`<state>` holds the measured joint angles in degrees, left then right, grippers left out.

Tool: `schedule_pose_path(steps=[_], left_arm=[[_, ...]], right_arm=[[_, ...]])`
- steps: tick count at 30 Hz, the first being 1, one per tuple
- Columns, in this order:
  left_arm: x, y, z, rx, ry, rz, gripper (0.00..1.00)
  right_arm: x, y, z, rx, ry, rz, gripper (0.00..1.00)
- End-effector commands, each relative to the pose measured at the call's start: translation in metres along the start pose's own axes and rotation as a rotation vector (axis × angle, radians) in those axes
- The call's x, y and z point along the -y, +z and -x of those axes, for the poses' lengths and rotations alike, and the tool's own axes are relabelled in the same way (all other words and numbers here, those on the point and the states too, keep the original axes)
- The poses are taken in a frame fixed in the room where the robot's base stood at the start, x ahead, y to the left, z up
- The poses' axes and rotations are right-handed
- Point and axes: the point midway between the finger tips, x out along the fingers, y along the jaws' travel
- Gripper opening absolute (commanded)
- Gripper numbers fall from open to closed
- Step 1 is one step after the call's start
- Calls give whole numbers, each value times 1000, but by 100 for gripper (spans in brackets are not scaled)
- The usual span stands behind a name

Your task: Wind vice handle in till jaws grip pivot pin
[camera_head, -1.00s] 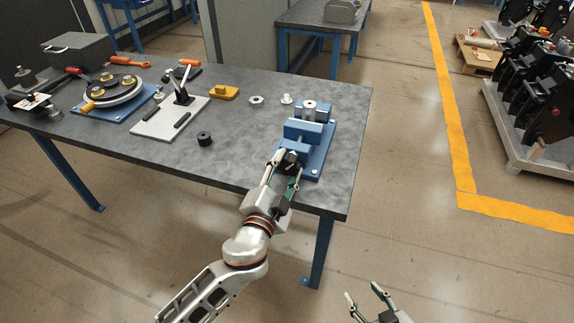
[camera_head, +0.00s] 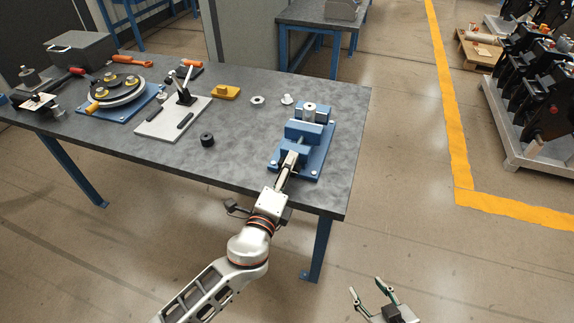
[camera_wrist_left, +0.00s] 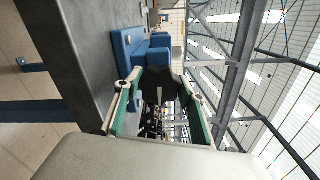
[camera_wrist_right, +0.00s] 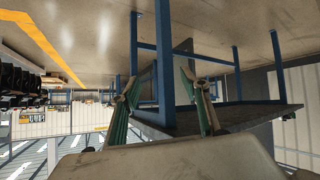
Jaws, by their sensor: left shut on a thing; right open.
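The blue vice (camera_head: 303,131) stands at the right end of the grey workbench, and its blue body also shows in the left wrist view (camera_wrist_left: 150,45). An upright silver cylinder, apparently the pivot pin (camera_head: 309,106), is at the far jaw end; I cannot tell whether the jaws touch it. My left gripper (camera_head: 289,163) is at the near end of the vice, shut on the dark vice handle (camera_wrist_left: 163,80), which its fingers mostly hide in the head view. My right gripper (camera_head: 366,287) is open and empty, low in front of the bench; its spread fingers show in the right wrist view (camera_wrist_right: 160,82).
On the workbench (camera_head: 240,150) lie a black ring (camera_head: 207,140), a hex nut (camera_head: 257,100), a small pale fitting (camera_head: 287,99) and a yellow block (camera_head: 226,92). A toggle clamp plate (camera_head: 173,118) and round fixture (camera_head: 118,92) stand further left.

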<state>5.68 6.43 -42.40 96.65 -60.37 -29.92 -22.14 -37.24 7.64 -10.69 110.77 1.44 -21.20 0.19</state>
Motion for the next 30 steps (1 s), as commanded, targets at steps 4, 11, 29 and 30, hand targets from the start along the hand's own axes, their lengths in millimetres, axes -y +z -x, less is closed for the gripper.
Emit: schedule_pose_path(steps=[4, 11, 29, 30], left_arm=[[2, 0, 0, -1, -1, -142, 19], [1, 0, 0, -2, -1, -360, 19], [2, -1, 0, -1, -2, -929, 19], [2, -1, 0, -1, -1, -966, 19]], right_arm=[[-2, 5, 2, 17, 4, -2, 46], [-2, 9, 4, 30, 7, -8, 46], [-3, 9, 5, 31, 12, -14, 46], [-3, 9, 5, 31, 12, -14, 46]])
